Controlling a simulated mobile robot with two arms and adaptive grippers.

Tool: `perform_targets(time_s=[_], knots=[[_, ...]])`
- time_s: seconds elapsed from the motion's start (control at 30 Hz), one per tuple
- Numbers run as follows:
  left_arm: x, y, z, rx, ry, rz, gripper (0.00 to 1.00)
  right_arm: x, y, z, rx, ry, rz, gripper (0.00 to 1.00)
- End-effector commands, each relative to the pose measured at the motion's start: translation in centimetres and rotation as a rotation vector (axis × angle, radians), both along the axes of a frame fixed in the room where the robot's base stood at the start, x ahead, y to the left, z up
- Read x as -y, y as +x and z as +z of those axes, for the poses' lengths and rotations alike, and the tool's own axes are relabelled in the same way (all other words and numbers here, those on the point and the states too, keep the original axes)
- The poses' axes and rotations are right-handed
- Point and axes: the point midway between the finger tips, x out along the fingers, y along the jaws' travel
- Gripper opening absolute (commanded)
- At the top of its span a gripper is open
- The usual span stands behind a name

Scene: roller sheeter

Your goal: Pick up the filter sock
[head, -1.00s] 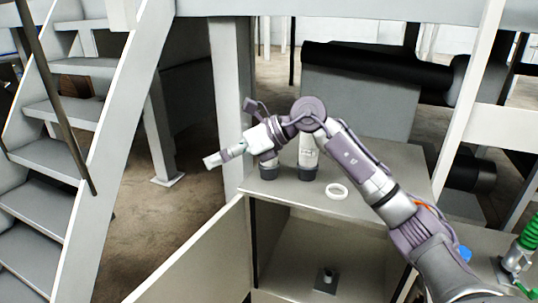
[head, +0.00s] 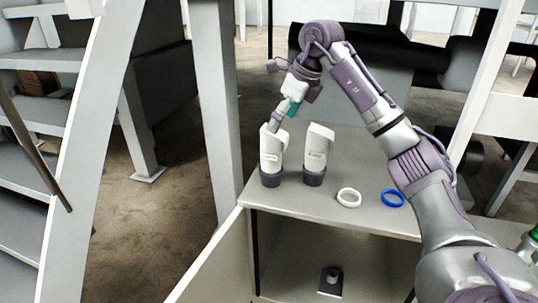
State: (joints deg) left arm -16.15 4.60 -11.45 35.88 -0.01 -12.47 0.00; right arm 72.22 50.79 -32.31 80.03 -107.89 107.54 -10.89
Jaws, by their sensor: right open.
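Two white upright canisters with dark grey bases, a left one (head: 273,157) and a right one (head: 317,158), stand side by side on the grey cabinet top (head: 370,170). A white ring (head: 349,198) and a blue ring (head: 392,198) lie flat to their right. I cannot tell which of these is the filter sock. My right gripper (head: 273,128) is open and points down at the top of the left canister. Its tips overlap that top in the picture; whether they touch it is unclear. My left gripper is not in view.
The cabinet's door (head: 206,262) stands open at the front left. A black roller (head: 400,62) is behind.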

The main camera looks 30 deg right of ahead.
Motion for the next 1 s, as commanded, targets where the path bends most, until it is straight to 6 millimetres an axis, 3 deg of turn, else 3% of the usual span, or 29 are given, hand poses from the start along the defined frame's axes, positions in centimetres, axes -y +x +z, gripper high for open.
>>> perform_targets(time_s=[0.1, 0.23, 0.37, 0.57, 0.73, 1.0], knots=[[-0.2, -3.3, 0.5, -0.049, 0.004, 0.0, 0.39, -0.5, 0.7, -2.1, -0.004, 0.001, 0.003, 0.86], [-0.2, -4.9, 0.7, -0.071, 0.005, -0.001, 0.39, -0.9, 1.3, -3.5, -0.002, 0.001, 0.003, 0.86], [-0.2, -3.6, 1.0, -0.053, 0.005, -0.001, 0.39, -1.0, 1.6, -4.2, 0.0, 0.002, 0.003, 0.86], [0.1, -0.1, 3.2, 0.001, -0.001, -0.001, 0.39, -1.6, 2.3, -6.4, -0.004, 0.003, 0.003, 0.86], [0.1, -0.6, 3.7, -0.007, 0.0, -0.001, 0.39, -1.9, 3.0, -8.5, -0.001, 0.002, 0.002, 0.86], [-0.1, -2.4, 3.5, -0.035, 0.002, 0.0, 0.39, -2.0, 3.1, -8.9, 0.002, 0.003, 0.002, 0.86]])
